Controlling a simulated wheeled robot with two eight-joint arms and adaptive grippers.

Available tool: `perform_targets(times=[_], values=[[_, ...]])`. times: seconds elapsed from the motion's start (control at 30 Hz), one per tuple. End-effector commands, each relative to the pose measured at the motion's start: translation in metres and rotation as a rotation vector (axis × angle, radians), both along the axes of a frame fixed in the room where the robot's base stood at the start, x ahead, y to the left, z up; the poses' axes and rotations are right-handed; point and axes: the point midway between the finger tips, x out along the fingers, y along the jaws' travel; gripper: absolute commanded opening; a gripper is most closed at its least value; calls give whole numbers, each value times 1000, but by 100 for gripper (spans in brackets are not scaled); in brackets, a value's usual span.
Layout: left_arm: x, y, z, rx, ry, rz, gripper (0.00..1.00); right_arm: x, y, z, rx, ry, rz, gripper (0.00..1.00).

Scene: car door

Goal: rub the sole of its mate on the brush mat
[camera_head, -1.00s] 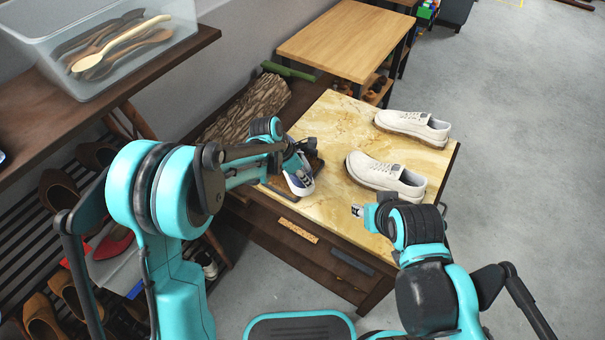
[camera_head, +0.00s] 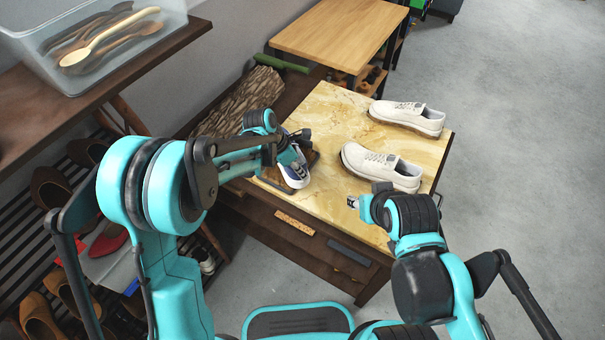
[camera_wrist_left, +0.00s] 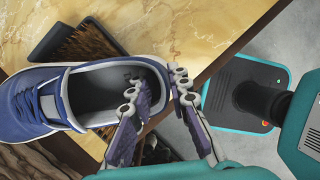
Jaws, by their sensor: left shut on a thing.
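A navy blue sneaker (camera_head: 294,174) with a white sole is at the left part of the marble-topped table (camera_head: 330,112). My left gripper (camera_head: 297,147) is shut on it. In the left wrist view, the fingers of the gripper (camera_wrist_left: 155,88) are at the rim of the heel opening of the sneaker (camera_wrist_left: 50,97). The brush mat (camera_wrist_left: 88,43), brown bristles in a dark frame, lies beneath and beside the sneaker, partly hidden by it. Whether the sole touches the bristles is unclear. My right gripper (camera_head: 352,202) is over the table's front right, apart from the shoes; its jaws are too small to judge.
Two cream shoes, one farther back (camera_head: 408,116) and one nearer (camera_head: 382,166), stand on the table's right half. A log (camera_head: 240,103) lies behind at left. A shoe rack (camera_head: 60,200) and a clear bin of wooden utensils (camera_head: 110,45) are at left.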

Motion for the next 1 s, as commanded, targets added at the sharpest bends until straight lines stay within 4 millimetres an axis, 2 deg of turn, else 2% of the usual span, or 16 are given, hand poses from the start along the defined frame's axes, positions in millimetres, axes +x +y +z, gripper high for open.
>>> perform_targets(times=[0.3, 0.43, 0.8, 1.0], values=[[23, 9, 0, 0, 0, 2, 0, 0, 0, 0, 0, 0, 0, 40], [27, 11, 0, 0, -1, 0, 0, 0, 0, -1, 0, 0, 0, 40], [1, 0, 0, 0, -1, -2, 0, 0, 0, -2, 0, 0, 0, 40], [-5, -2, 0, 0, 0, -1, 0, 0, 0, -3, 0, 0, 0, 40]])
